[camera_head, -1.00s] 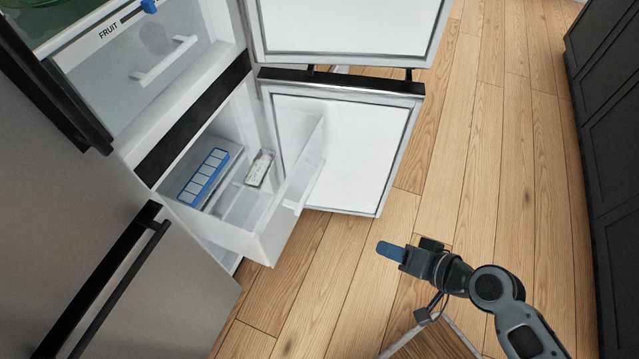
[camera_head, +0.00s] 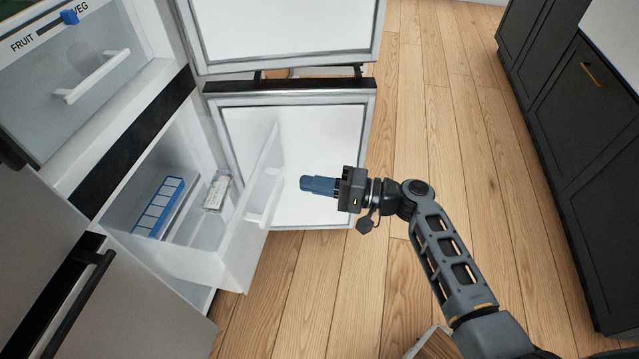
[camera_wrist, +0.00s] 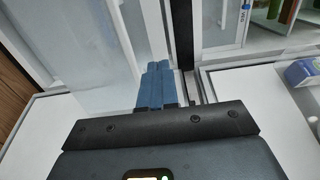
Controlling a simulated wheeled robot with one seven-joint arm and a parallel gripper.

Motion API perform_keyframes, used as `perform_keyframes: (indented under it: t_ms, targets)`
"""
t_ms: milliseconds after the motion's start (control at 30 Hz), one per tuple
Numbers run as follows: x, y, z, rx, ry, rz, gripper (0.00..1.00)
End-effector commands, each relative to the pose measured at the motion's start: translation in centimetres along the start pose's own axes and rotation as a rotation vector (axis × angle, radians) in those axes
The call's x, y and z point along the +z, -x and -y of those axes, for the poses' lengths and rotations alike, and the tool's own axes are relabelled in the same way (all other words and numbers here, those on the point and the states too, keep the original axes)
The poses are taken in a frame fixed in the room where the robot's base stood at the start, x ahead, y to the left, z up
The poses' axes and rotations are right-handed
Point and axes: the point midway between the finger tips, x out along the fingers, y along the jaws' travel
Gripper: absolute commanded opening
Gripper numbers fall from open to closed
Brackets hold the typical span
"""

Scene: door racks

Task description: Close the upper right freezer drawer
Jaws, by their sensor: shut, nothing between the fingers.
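The upper right freezer drawer (camera_head: 238,240) is pulled out of the freezer compartment. It is a white bin with a pale handle (camera_head: 266,196) on its front. Inside lie a blue-and-white tray (camera_head: 160,207) and a small white package (camera_head: 217,191). My gripper (camera_head: 303,184) has blue fingers, which are shut and empty. It is to the right of the drawer front, apart from the handle in the head view, with the open freezer door behind it. In the wrist view the blue fingers (camera_wrist: 155,88) point toward pale surfaces; whether they touch anything cannot be told.
The lower freezer door (camera_head: 335,150) stands open behind the drawer, below another open door (camera_head: 285,35). A fridge drawer marked FRUIT and VEG (camera_head: 75,85) is above left. Dark cabinets (camera_head: 570,140) stand at right. Wooden floor (camera_head: 420,110) lies between.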

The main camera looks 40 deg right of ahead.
Motion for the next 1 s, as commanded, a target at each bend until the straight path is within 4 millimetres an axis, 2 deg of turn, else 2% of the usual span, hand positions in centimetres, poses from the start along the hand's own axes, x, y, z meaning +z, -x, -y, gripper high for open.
perform_keyframes:
  t_ms: [33,300,500,700,1000]
  targets:
    - [0.0,-1.2,0.1,-0.001,0.001,0.003,0.0]
    - [0.1,-6.4,0.1,0.001,0.001,0.003,0.0]
    - [0.0,-8.9,0.0,0.001,0.001,0.0,0.0]
    - [0.0,-9.8,-0.1,0.002,0.001,-0.001,0.0]
    - [0.0,-9.9,-0.1,0.002,0.001,-0.001,0.0]
